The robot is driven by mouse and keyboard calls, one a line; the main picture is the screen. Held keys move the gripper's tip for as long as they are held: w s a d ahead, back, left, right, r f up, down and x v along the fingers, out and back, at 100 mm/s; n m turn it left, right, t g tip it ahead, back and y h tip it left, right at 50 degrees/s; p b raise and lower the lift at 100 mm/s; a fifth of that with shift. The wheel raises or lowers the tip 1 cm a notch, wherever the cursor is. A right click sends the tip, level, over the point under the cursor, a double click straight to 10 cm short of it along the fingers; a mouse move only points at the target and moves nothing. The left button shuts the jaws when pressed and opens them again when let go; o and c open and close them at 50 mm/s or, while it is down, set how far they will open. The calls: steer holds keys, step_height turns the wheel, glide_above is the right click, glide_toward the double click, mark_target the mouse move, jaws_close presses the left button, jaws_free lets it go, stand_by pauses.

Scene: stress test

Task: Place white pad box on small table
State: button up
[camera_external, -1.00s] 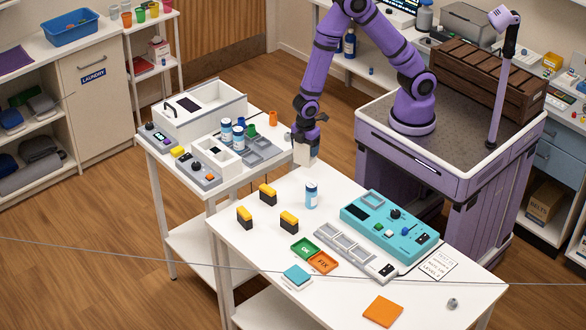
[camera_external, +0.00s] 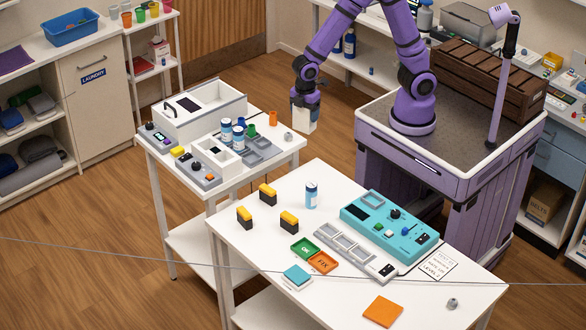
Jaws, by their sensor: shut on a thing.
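My gripper (camera_external: 305,102) points down and is shut on a white box (camera_external: 303,119), which looks like the white pad box. The box hangs upright in the air by the far right corner of the smaller white table (camera_external: 279,152) on the left. It appears apart from the tabletop; its exact height above or beside the edge is hard to tell. The fingertips are too small to see clearly.
The front table (camera_external: 345,302) holds a teal panel (camera_external: 372,225) and several blocks.

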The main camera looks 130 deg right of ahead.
steer(key=w+d+n, duration=0.3)
steer(key=w+d, duration=0.2)
steer(key=d, duration=0.7)
steer(key=w+d+n, duration=0.2)
steer(key=w+d, duration=0.3)
steer(key=d, duration=0.7)
steer(key=s+d+n, duration=0.2)
steer(key=s+d, duration=0.1)
steer(key=d, duration=0.9)
steer(key=s+d+n, duration=0.3)
steer(key=d, duration=1)
steer(key=f, duration=1.5)
steer(key=shift+s+a+f, duration=0.1)
steer(key=shift+a+f, duration=0.1)
steer(key=shift+a, duration=0.15)
steer(key=shift+f, duration=0.1)
steer(key=o, duration=1)
steer(key=shift+c, duration=0.2)
